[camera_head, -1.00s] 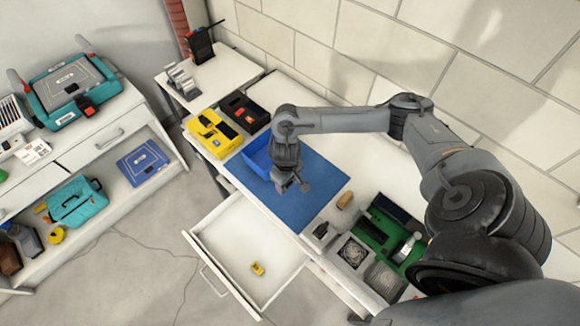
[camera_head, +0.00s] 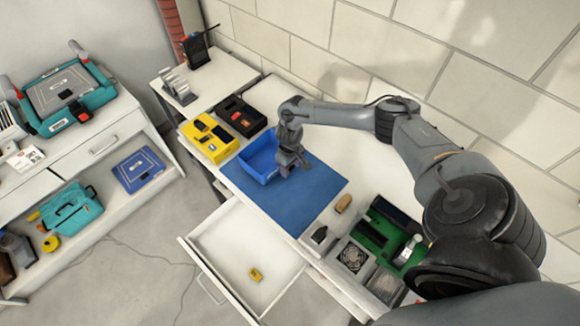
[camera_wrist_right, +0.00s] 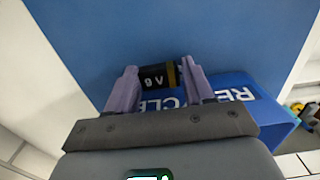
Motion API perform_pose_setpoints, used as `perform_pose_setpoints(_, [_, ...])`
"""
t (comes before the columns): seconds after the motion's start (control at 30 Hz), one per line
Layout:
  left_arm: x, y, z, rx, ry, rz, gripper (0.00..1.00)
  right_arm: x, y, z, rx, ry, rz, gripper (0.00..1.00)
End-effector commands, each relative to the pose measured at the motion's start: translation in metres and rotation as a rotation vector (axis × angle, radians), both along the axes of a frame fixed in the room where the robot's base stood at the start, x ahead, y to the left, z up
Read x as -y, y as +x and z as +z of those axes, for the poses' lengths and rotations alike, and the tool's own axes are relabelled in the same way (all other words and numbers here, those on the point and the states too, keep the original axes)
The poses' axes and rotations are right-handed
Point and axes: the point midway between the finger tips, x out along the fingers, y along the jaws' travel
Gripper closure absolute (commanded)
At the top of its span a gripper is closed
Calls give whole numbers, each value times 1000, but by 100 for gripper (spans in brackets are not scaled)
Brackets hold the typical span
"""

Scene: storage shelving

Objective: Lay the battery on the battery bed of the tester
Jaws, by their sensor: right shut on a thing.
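A 9 V battery (camera_wrist_right: 157,77), dark with a gold end, lies between the purple-grey fingers of my right gripper (camera_wrist_right: 155,82) in the right wrist view; the gripper is shut on it. In the head view my right gripper (camera_head: 289,168) is over the blue mat, at the right edge of the blue bin; the battery cannot be made out there. A yellow device (camera_head: 208,138) with dark recesses and a black device (camera_head: 241,115) with an orange-red part stand beyond the bin. I cannot tell which is the tester. My left gripper is not in view.
The blue bin (camera_head: 259,160), lettered for recycling in the wrist view, stands on the blue mat (camera_head: 300,205). An open drawer (camera_head: 235,245) holds a small yellow item (camera_head: 256,274).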

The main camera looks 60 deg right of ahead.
Motion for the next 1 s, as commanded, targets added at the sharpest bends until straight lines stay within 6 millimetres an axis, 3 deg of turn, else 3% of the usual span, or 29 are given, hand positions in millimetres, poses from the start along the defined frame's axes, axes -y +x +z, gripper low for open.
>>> perform_pose_setpoints(0.47, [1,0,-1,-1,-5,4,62,3,1,-6,1,0,0,77])
perform_pose_setpoints(0.5, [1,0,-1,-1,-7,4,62,3,1,-6,1,0,0,45])
perform_pose_setpoints(0.63, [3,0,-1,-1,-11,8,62,3,1,-6,1,0,0,25])
perform_pose_setpoints(1.0, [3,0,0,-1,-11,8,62,3,1,-3,2,0,1,22])
